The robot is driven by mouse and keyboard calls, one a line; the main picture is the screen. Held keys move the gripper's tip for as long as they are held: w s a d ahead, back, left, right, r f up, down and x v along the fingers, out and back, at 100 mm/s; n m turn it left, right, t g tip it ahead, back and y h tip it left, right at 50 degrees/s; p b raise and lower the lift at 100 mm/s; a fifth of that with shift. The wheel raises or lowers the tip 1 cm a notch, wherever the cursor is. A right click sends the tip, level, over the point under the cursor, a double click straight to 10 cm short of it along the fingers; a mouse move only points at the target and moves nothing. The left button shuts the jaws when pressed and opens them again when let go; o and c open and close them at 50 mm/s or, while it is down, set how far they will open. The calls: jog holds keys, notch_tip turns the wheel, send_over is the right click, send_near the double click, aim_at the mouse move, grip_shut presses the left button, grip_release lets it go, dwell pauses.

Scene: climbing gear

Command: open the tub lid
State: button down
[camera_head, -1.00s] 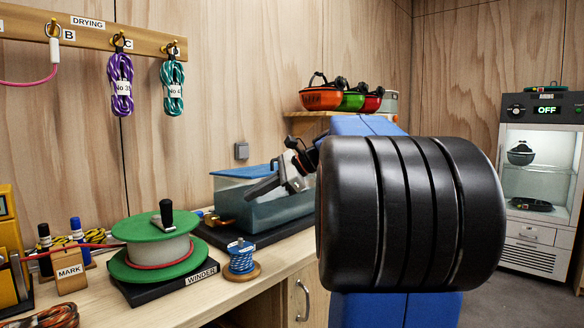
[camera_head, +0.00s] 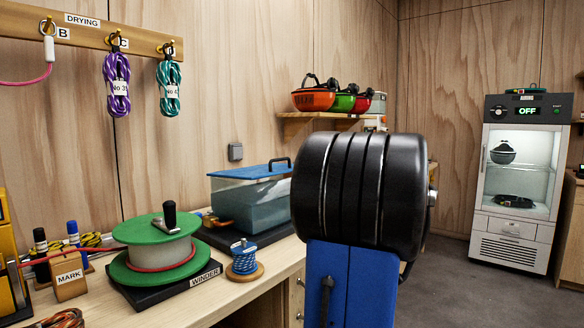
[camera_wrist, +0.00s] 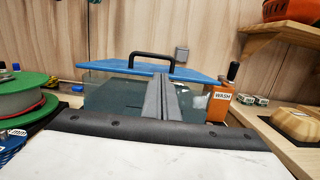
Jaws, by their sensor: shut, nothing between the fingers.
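The tub (camera_head: 250,205) is a clear box of bluish water on the bench against the wall. Its blue lid (camera_head: 245,172) lies flat on top, with a black arched handle (camera_head: 281,162) on it. In the wrist view the lid (camera_wrist: 105,68) and its handle (camera_wrist: 150,57) are ahead, and the tub (camera_wrist: 105,95) is below them. My gripper (camera_wrist: 161,78) is shut and empty, its fingers pointing towards the tub's front and overlapping it in the picture; I cannot tell the gap. In the head view my arm hides the gripper and the tub's right end.
An orange WASH box (camera_wrist: 219,105) with a black lever stands right of the tub. The green winder (camera_head: 160,250) and a blue cord spool (camera_head: 243,258) are left in front. A shelf (camera_head: 300,116) with helmets hangs beyond. A tan block (camera_wrist: 296,124) lies at right.

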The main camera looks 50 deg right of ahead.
jog(key=w+r, duration=0.1)
jog(key=w, duration=0.8)
jog(key=shift+w+a, duration=0.3)
jog(key=shift+w, duration=0.1)
jog(key=shift+r, duration=0.1)
